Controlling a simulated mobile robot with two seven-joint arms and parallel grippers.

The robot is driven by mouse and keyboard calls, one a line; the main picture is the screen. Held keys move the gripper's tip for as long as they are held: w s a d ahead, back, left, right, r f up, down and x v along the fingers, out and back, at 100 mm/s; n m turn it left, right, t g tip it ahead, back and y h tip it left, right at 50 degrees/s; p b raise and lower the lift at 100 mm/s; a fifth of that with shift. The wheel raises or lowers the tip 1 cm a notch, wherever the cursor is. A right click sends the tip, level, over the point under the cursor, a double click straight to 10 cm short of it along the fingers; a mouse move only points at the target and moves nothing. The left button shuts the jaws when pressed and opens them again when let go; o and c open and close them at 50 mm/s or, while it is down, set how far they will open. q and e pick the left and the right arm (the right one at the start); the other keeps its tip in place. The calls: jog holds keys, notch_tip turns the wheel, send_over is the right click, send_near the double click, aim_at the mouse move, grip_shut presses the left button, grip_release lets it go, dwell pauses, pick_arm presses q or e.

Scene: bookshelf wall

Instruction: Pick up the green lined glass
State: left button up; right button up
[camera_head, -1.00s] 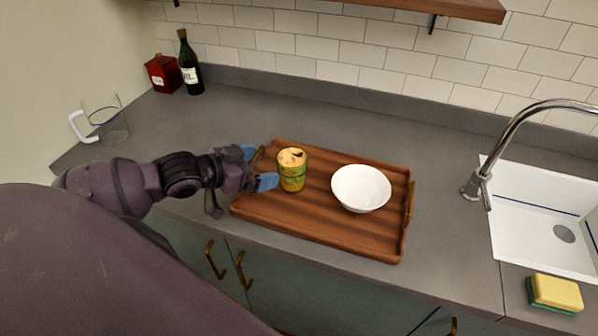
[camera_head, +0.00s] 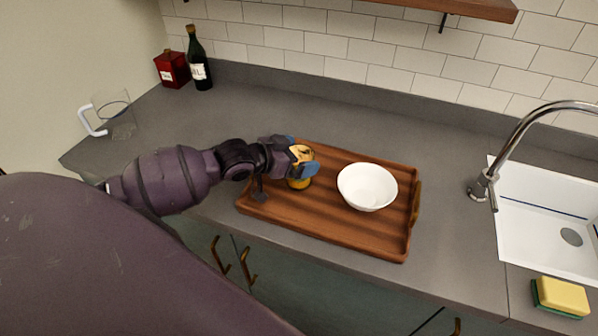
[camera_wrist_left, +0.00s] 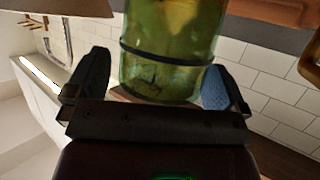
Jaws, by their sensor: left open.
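The green lined glass (camera_wrist_left: 170,50) shows large in the left wrist view, green and see-through with a dark band around it. It stands between the two fingers of my left gripper (camera_wrist_left: 155,88), with a visible gap on the finger sides. In the head view the glass (camera_head: 301,182) looks yellowish and stands upright on the left part of a wooden tray (camera_head: 330,232). My left gripper (camera_head: 298,158) is open around it, with blue fingertips, and hides part of the glass. My right gripper is not in view.
A white bowl (camera_head: 367,187) stands on the tray, right of the glass. A clear pitcher (camera_head: 120,118), a red box (camera_head: 172,70) and a dark bottle (camera_head: 199,62) stand at the back left. The sink tap (camera_head: 497,160) and a sponge (camera_head: 561,296) are at the right.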

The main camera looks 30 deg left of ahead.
pick_arm(q)
jog(key=shift+w+d+f, duration=0.1)
jog(key=shift+w, duration=0.15)
jog(key=c, duration=1.3)
notch_tip(320, 180, up, 20)
jog(key=shift+p, duration=0.45)
